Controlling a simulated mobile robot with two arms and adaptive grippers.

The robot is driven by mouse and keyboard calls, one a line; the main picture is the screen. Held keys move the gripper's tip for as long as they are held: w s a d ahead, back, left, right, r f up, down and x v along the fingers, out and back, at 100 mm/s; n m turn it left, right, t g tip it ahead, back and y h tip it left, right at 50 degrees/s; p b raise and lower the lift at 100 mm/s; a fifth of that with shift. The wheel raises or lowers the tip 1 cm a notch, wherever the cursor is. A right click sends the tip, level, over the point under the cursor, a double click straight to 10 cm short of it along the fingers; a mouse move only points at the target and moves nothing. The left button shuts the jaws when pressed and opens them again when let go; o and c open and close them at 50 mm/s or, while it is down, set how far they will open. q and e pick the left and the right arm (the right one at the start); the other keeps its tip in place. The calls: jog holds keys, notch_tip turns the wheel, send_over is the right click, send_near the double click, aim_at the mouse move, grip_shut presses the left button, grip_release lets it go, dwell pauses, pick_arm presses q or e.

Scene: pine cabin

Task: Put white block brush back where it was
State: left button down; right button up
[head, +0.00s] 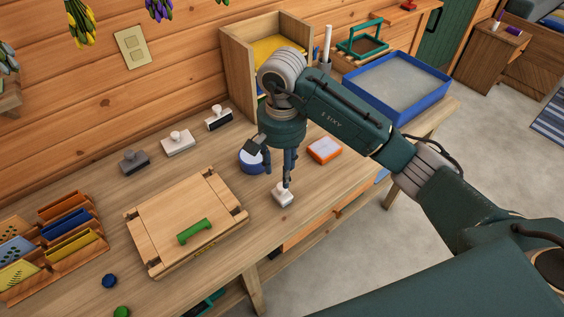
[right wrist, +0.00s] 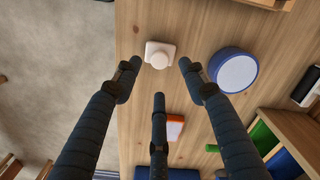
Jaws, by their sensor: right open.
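A small white block brush (head: 283,196) with a round knob stands upright near the table's front edge. It also shows in the right wrist view (right wrist: 159,54), knob toward the camera, with bare wood around it. My right gripper (head: 280,177) is open and empty, just above the white block brush. In the right wrist view its fingertips (right wrist: 160,72) are spread beside and below the block in the picture; contact cannot be told. A row of similar knobbed blocks stands by the wall: a grey one (head: 134,161), a whitish one (head: 178,143) and a black-and-white one (head: 218,118). My left gripper is out of view.
A round blue tub (right wrist: 236,70) and an orange-and-white block (head: 324,150) are near the gripper. A wooden press board (head: 165,215) with a green handle lies left. A wooden shelf (head: 240,70) and blue tray (head: 432,82) stand behind. Card holders (head: 45,262) are far left.

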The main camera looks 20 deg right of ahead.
jog(key=shift+r, duration=2.2)
